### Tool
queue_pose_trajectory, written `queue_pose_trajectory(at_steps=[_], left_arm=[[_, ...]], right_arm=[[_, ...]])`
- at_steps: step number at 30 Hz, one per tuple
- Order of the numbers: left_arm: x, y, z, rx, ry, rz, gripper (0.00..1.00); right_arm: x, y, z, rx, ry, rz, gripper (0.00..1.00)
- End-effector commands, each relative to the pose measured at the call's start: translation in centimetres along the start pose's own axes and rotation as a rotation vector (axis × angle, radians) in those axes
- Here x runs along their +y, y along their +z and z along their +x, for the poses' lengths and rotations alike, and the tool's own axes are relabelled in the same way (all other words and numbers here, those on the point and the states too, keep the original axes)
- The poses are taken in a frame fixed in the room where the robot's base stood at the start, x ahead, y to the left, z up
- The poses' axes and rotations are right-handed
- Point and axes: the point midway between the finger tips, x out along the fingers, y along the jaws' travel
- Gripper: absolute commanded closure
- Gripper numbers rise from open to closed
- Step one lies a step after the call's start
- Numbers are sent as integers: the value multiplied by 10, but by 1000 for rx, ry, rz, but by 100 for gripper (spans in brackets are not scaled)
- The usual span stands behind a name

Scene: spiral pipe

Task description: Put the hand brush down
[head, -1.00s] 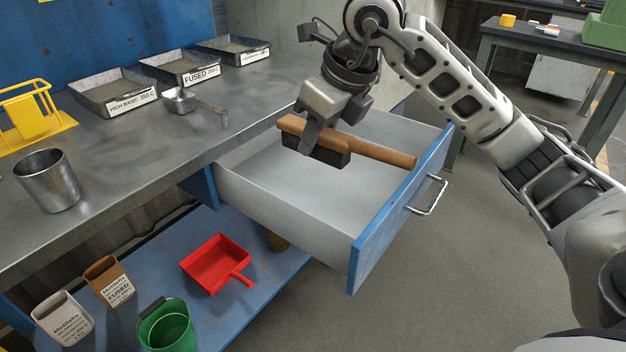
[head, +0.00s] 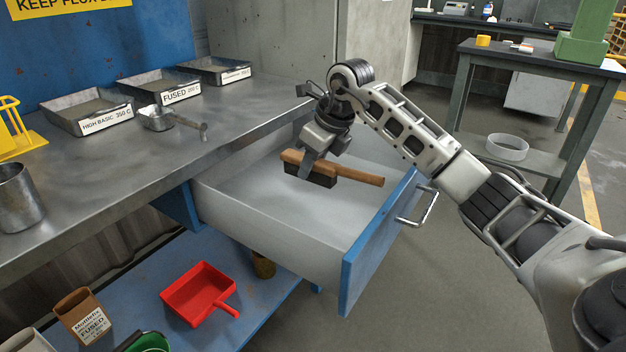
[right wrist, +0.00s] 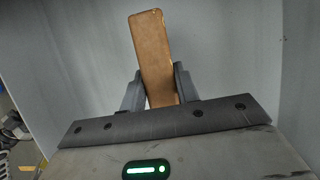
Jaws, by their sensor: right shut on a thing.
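The hand brush (head: 345,172) has a brown wooden handle and a block of dark bristles. My right gripper (head: 304,168) is shut on the brush near its bristle end. The brush is over the open drawer (head: 268,238), its handle pointing right toward the blue drawer front. Whether the bristles touch the drawer floor cannot be told. In the right wrist view the wooden brush (right wrist: 154,60) stands between the two fingers, with pale grey drawer surfaces around it. The bristles are hidden there. My left gripper is not in view.
The drawer's blue front (head: 378,240) has a metal handle (head: 417,207). The steel bench top (head: 120,165) holds labelled trays (head: 160,88) and a small ladle (head: 158,118). A red dustpan (head: 200,294) lies on the blue lower shelf. The drawer interior is otherwise empty.

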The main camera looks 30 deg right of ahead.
Motion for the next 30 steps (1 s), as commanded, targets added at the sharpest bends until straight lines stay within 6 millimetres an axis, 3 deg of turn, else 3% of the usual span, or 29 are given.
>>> queue_pose_trajectory(at_steps=[9,20,21,23,30], left_arm=[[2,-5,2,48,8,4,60],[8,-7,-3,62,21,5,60],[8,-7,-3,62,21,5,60],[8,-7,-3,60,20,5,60],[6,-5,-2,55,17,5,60]], right_arm=[[-5,-12,34,0,1,0,97],[-6,-13,37,-1,-1,0,97],[-6,-14,38,1,-1,0,67],[-6,-13,38,0,-1,0,50],[-5,-13,38,1,0,0,48]])
